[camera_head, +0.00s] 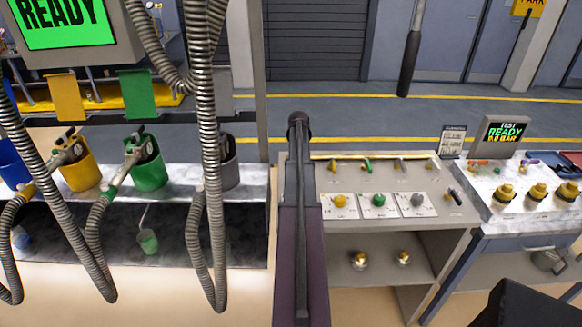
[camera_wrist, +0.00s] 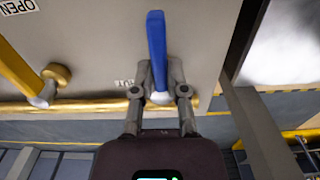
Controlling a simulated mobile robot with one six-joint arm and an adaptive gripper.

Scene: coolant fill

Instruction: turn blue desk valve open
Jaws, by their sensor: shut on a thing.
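The blue valve handle (camera_wrist: 156,35) stands out in the wrist view, running nearly straight up the picture from a silver hub (camera_wrist: 160,98). It lies roughly across the brass pipe (camera_wrist: 95,107). My gripper (camera_wrist: 159,75) has one finger on each side of the handle near its hub and is shut on it. A partly covered label ending in "UT" (camera_wrist: 124,83) sits just left of the fingers. In the head view my arm covers the left end of the desk (camera_head: 440,208), so the blue valve and my gripper are hidden there.
A yellow valve handle (camera_wrist: 18,72) stands left of the blue one, below an "OPEN" label (camera_wrist: 18,6). In the head view, yellow, green and grey knobs (camera_head: 379,200) sit on the desk. Hanging hoses (camera_head: 205,130) and coloured nozzle holders (camera_head: 147,168) are left of my arm.

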